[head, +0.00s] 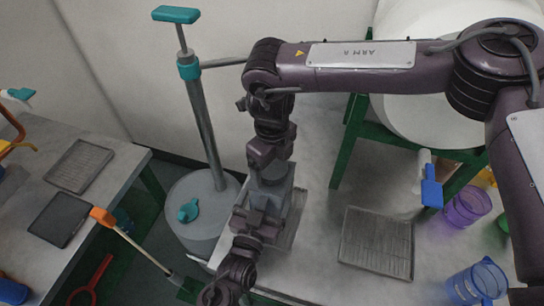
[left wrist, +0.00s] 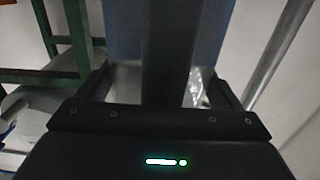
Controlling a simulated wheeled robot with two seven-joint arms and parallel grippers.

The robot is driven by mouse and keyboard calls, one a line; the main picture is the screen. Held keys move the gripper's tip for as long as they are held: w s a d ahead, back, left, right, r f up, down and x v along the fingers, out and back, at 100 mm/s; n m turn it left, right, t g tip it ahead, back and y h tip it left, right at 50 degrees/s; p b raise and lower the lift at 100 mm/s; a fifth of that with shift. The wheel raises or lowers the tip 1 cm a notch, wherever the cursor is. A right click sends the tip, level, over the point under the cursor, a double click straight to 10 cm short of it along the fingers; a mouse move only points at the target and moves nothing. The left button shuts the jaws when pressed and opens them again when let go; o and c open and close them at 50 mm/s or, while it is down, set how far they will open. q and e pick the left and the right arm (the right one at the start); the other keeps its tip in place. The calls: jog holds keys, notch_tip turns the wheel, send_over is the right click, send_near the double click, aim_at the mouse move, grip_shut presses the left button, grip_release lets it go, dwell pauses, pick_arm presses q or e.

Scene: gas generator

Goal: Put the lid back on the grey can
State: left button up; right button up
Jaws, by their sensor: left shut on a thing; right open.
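The grey can (head: 270,194) stands at the left end of the bench, partly hidden by both grippers. My left gripper (head: 252,218) is at its near side and shut on it. In the left wrist view, a blue-grey surface (left wrist: 210,35) fills the space between the fingers, with a dark bar in front. My right gripper (head: 268,160) is open and points down just above the can. A rounded grey piece (head: 272,174) shows just below the right fingers. I cannot tell whether it is the lid or the can's top. No separate lid is clearly seen.
A grey drum (head: 205,236) with a teal-handled pump (head: 205,125) and teal piece (head: 188,210) stands left of the bench. A ribbed tray (head: 377,242), blue-white bottle (head: 431,185), purple cup (head: 467,206) and blue cup (head: 477,282) are to the right. A white tank (head: 425,110) stands behind.

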jog(key=c, duration=1)
jog(key=m, duration=1)
jog(key=shift+m, duration=0.4)
jog(key=m, duration=1)
jog(key=o, duration=1.1)
jog(key=shift+c, duration=0.2)
jog(key=shift+r, duration=2.2)
